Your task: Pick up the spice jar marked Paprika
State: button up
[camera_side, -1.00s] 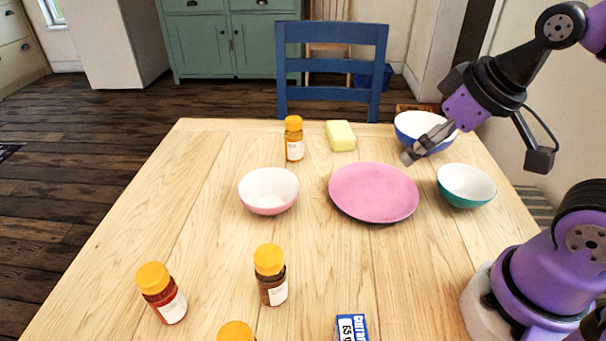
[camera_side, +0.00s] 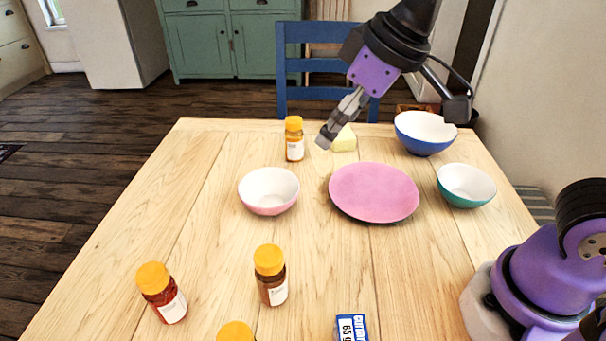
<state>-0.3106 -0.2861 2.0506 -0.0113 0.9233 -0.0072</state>
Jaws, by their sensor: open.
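Several spice jars with orange-yellow lids stand on the table. One with orange-yellow contents (camera_side: 294,146) is at the far side. One with red contents (camera_side: 166,298) is at the front left and one with brown contents (camera_side: 272,283) is at the front middle. Of another, only the lid (camera_side: 236,332) shows at the bottom edge. The label writing is too small to read, so I cannot tell which says Paprika. My gripper (camera_side: 324,142) is open and empty, pointing down-left, just right of the far jar and apart from it, partly covering a yellow sponge (camera_side: 345,143).
A pink plate (camera_side: 374,193) and a white-and-pink bowl (camera_side: 268,191) occupy the middle of the table (camera_side: 190,215). A blue bowl (camera_side: 425,134) and a green bowl (camera_side: 466,186) stand at the right. A small blue-and-white box (camera_side: 352,328) is at the front.

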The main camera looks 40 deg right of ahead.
jog(key=w+a+f+n+g+y, duration=0.1)
jog(key=w+a+n, duration=0.1)
jog(key=a, duration=0.6)
jog(key=w+a+f+n, duration=0.1)
jog(key=w+a+n, duration=0.1)
jog(key=a, duration=0.6)
jog(key=n+g, duration=0.1)
jog(key=n, duration=0.1)
send_near(151, 273)
jog(key=d, duration=0.1)
jog(key=shift+y, duration=0.4)
jog(key=x, duration=0.4)
jog(key=shift+f, duration=0.1)
jog(key=shift+a+x, duration=0.2)
jog(key=shift+x, duration=3)
grip_shut()
